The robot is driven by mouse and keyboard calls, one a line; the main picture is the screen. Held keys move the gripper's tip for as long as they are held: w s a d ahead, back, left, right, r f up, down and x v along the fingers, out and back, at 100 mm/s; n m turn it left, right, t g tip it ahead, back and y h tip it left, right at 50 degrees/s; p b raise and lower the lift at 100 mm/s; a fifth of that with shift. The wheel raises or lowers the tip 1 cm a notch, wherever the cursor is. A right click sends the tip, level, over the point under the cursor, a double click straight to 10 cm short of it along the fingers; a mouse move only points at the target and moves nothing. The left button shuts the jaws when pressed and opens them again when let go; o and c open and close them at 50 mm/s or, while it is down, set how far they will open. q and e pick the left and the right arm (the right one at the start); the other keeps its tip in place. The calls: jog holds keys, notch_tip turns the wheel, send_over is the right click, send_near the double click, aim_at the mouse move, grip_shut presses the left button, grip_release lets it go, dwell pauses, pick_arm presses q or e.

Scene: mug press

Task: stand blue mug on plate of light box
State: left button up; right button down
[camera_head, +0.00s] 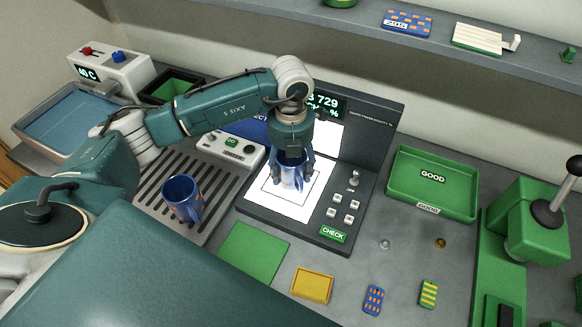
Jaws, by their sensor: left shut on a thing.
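My left gripper (291,178) points down over the white lit plate (312,204) of the light box (377,135). It is shut on a blue mug (292,176), mostly hidden between the fingers. The mug looks upright inside the printed square outline; I cannot tell whether its base touches the plate. A second blue mug (181,192) with orange marks stands upright on the slotted rack (158,206), left of the plate. My right gripper is not in view.
Buttons and a small lever (354,178) sit right of the plate. A green GOOD tray (432,186) and green press (535,220) stand further right. A green mat (253,251) and yellow block (312,285) lie in front. A shelf (360,22) runs above.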

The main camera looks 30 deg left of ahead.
pick_arm(q)
jog(key=shift+f, duration=0.45)
jog(key=shift+f, duration=0.15)
jog(key=o, duration=1.4)
jog(key=shift+o, duration=0.2)
